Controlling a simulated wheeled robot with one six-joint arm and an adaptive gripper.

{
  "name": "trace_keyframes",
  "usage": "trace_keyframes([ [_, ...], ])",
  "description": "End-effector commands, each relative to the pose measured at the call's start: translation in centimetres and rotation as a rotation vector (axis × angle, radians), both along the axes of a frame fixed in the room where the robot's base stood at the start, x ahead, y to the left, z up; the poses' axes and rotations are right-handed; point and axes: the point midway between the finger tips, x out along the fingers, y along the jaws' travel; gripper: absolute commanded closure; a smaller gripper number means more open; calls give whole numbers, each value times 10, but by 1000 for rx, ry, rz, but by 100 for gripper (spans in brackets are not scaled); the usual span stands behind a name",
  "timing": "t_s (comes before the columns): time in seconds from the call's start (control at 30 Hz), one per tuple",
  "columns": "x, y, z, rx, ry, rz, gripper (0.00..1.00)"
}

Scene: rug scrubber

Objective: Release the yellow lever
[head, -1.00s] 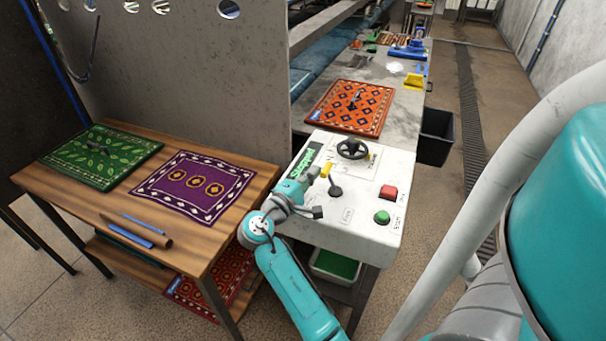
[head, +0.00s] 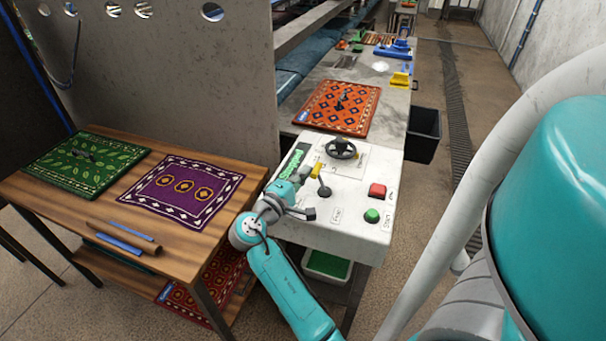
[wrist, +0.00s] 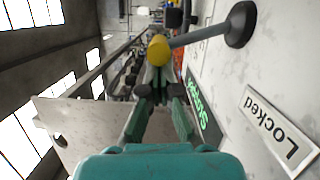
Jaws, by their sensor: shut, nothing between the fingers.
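The yellow-tipped lever (head: 316,170) stands on the white control panel, left of the red and green buttons. In the wrist view its yellow knob (wrist: 159,49) sits just beyond my fingertips, and its grey shaft runs right to a black round base (wrist: 241,24). My gripper (head: 305,173) is beside the knob at the panel's left edge. In the wrist view my gripper (wrist: 158,88) has its fingers together and points at the knob. Whether the fingertips touch the knob is unclear. A "Locked" label (wrist: 272,130) lies on the panel near the lever.
The panel also bears a black handwheel (head: 341,149), a red button (head: 377,190) and a green button (head: 371,215). An orange rug (head: 338,106) lies behind it. A wooden table (head: 190,232) with green and purple rugs stands left. A black bin (head: 424,135) is right.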

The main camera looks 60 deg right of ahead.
Motion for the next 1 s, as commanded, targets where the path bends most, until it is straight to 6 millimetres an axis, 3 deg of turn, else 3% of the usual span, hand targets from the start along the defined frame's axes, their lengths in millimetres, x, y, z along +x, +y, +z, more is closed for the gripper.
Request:
trace_keyframes([
  [0.27, -11, -1, 8, 12, -149, -2, 100],
  [0.8, -49, -4, 19, 49, -616, -2, 100],
  [1.0, -58, -5, 19, 55, -695, -2, 100],
])
